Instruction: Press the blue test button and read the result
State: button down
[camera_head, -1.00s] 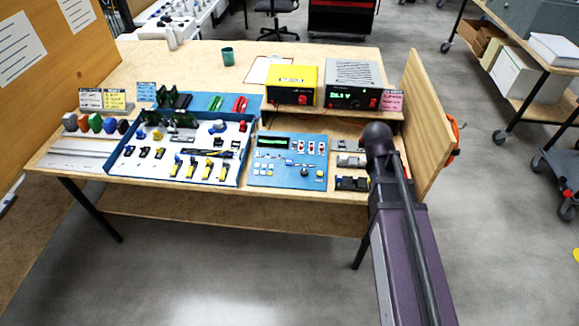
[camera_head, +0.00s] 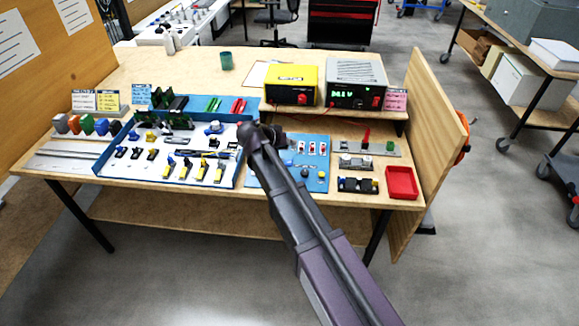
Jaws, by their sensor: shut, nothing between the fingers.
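The blue tester panel (camera_head: 317,163) lies near the front of the bench, right of the parts tray. My arm crosses its left and middle part, so its green display is hidden. Red-and-white switches (camera_head: 311,148) and a yellow knob (camera_head: 321,175) show on its right side. A small blue part shows close beside my arm, but I cannot tell if it is the test button. My gripper is not visible; the end of my arm hides it or it is out of sight. No test result can be read.
A blue-edged tray (camera_head: 112,166) of small parts lies left of the panel. A yellow unit (camera_head: 291,78) and a grey unit with a lit green display (camera_head: 357,82) stand behind. A red bin (camera_head: 402,183) sits at right, beside an upright wooden board (camera_head: 433,130).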

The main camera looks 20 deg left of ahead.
aim_at(292, 160)
jog(key=shift+s+a, duration=0.1)
jog(key=shift+a, duration=0.55)
jog(key=shift+f, duration=0.15)
jog(key=f+b, duration=0.2)
jog(key=b, duration=0.1)
jog(key=w+f+b, duration=0.1)
jog(key=f+b, duration=0.1)
jog(key=f, duration=0.1)
jog(key=f+b, duration=0.3)
jog(key=shift+w+a+f+b, duration=0.15)
jog(key=shift+w+a+b, duration=0.05)
jog(key=shift+w+b, duration=0.2)
jog(key=shift+w+f+b, duration=0.1)
jog(key=shift+f+b, duration=0.6)
jog(key=shift+f, duration=0.05)
dwell(2.2)
jog(key=shift+r, duration=0.2)
jog(key=shift+r+p, duration=0.6)
jog(key=shift+p, duration=0.2)
jog(key=shift+s+d+r+p, duration=0.1)
jog(key=shift+s+r+p, duration=0.1)
jog(key=shift+r+p, duration=0.6)
jog(key=shift+s+r+p, duration=0.25)
jog(key=shift+r+p, duration=0.6)
jog(key=shift+s+d+r+p, duration=0.1)
jog(key=shift+s+r+p, duration=0.1)
jog(key=shift+r+p, duration=0.6)
